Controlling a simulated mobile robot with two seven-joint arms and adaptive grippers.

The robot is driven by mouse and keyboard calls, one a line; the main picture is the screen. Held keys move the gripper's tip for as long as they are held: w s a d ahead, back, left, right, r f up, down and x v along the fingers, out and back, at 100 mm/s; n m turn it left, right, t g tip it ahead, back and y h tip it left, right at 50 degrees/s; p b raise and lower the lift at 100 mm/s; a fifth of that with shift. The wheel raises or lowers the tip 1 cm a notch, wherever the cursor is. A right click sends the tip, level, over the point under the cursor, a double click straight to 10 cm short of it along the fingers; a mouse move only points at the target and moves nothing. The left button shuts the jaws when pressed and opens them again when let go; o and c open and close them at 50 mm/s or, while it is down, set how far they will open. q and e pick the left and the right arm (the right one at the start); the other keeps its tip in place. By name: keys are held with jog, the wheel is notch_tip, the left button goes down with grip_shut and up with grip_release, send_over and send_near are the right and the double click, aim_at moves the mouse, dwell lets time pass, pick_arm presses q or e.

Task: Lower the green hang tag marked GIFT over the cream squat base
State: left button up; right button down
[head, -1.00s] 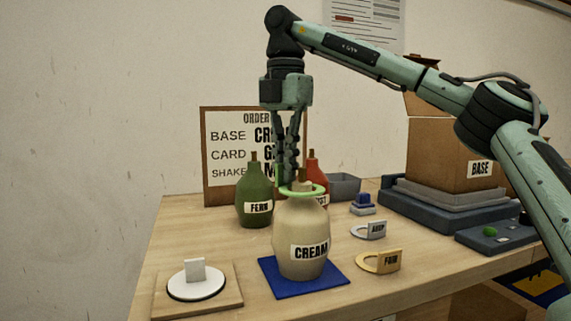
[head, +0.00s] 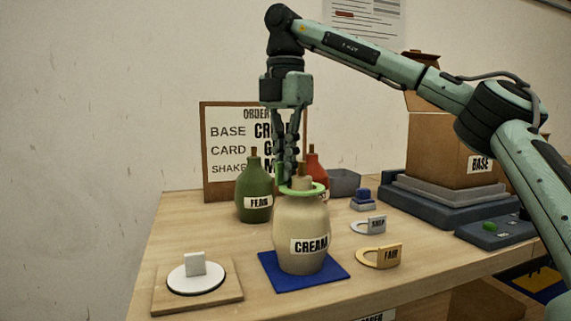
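The cream squat base (head: 300,225), labelled CREAM, stands upright on a blue mat (head: 268,278). My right gripper (head: 287,180) points straight down just behind and left of the neck. Its fingers are close together at the tag's rear left edge and look shut on it. The fingertips and the tag's GIFT card are hidden. My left gripper is not in view.
A green FERN bottle (head: 254,190) stands left of the gripper, and a red bottle (head: 315,172) behind the base. Grey and yellow FAIR (head: 385,257) tags lie to the right. A white disc (head: 195,280) sits on a board at front left. An order sign (head: 225,170) stands behind.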

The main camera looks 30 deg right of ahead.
jog(key=shift+p, duration=0.3)
dwell(0.5)
jog(key=c, duration=1.6)
grip_release()
jog(key=shift+c, duration=0.2)
jog(key=shift+o, duration=0.2)
jog(key=o, duration=0.4)
